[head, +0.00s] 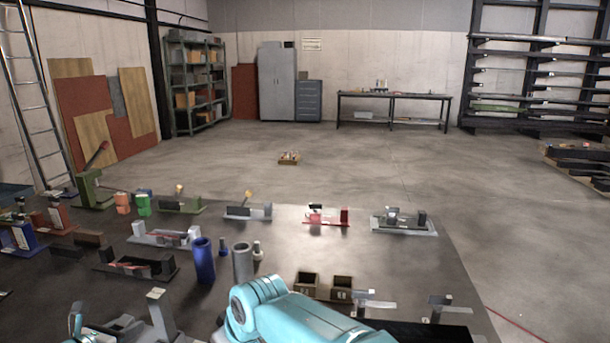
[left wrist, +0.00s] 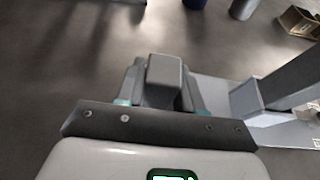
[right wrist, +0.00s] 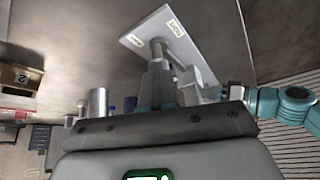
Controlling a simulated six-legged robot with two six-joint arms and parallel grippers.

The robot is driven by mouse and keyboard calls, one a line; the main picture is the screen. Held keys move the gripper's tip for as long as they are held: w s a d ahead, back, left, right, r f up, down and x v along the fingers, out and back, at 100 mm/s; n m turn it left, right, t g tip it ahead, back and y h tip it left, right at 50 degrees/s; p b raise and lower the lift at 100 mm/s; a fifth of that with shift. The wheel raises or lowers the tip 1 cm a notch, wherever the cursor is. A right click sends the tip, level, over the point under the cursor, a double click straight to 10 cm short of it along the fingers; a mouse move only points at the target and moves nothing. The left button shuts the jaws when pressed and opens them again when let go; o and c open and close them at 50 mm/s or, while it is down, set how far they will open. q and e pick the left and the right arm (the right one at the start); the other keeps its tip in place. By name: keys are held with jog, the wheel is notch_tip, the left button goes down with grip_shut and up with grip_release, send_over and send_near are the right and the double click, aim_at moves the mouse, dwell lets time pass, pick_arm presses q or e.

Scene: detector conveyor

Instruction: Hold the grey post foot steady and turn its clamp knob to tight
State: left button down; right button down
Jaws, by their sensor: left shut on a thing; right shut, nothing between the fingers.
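The grey post foot (head: 160,318) stands at the lower left of the head view, with a short upright post. My left gripper (head: 125,324) is beside it, low on the table. In the left wrist view, my left gripper (left wrist: 163,92) is shut on a dark grey block of the foot (left wrist: 164,70); a pale base and post extend to the right. In the right wrist view, my right gripper (right wrist: 158,82) is shut and empty, close to a round stem (right wrist: 157,48) before a pale plate with two small labels (right wrist: 190,50). Contact and the knob's setting are unclear.
A blue cylinder (head: 203,262) and a grey cylinder (head: 243,264) stand just beyond. Small open boxes (head: 306,286) and bracket pieces (head: 375,306) lie to the right. My teal arm crosses the front centre. Several fixtures line the table's far side.

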jog(key=shift+s+a, duration=0.15)
jog(key=shift+a, duration=0.05)
jog(key=shift+s+d, duration=0.1)
notch_tip(320, 180, up, 6)
jog(key=shift+s+d, duration=0.15)
jog(key=shift+d, duration=0.05)
dwell(0.5)
pick_arm(q)
jog(key=c, duration=0.6)
grip_release()
jog(key=shift+c, duration=0.2)
